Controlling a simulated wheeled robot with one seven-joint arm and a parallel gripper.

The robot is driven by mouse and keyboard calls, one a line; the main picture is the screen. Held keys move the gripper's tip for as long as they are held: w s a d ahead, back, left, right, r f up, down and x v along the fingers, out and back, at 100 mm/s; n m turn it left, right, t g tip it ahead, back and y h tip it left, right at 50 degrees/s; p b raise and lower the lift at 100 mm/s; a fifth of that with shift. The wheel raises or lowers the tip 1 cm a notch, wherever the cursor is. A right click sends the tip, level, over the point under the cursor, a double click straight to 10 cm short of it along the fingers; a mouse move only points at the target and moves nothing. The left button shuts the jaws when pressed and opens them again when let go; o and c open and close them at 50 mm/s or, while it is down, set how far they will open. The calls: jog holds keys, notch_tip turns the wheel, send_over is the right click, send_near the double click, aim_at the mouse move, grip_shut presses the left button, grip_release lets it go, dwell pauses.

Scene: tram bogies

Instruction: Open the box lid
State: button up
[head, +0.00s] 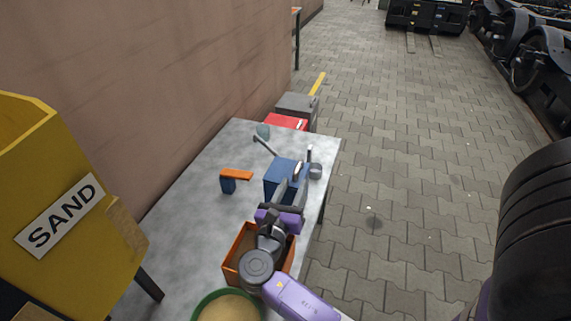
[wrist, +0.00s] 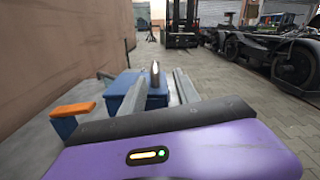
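A blue box (head: 281,178) stands on the grey table, and its top looks closed. It also shows in the wrist view (wrist: 156,100), ahead of and partly behind my fingers. A narrow grey upright piece (wrist: 155,74), perhaps a handle, stands at the box and shows between the fingertips. My gripper (head: 292,187) is at the near right side of the box, pointing away from me. In the wrist view my gripper (wrist: 160,80) has its two fingers apart, with a gap around the upright piece. Whether a finger touches the box cannot be told.
An orange-and-blue tool (head: 233,180) lies left of the box. An orange open bin (head: 231,262) and a green-rimmed bowl (head: 203,301) are nearer. A yellow sand bin (head: 60,190) is at left; paving at right is clear.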

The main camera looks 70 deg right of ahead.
aim_at(296, 174)
jog(key=shift+w, duration=0.45)
jog(key=shift+d, duration=0.3)
jog(key=d, duration=0.7)
jog(key=shift+w+d, duration=0.1)
jog(key=shift+w, duration=0.25)
grip_shut()
jog(key=shift+s+f, duration=0.1)
jog(key=shift+s, duration=0.05)
dwell(0.4)
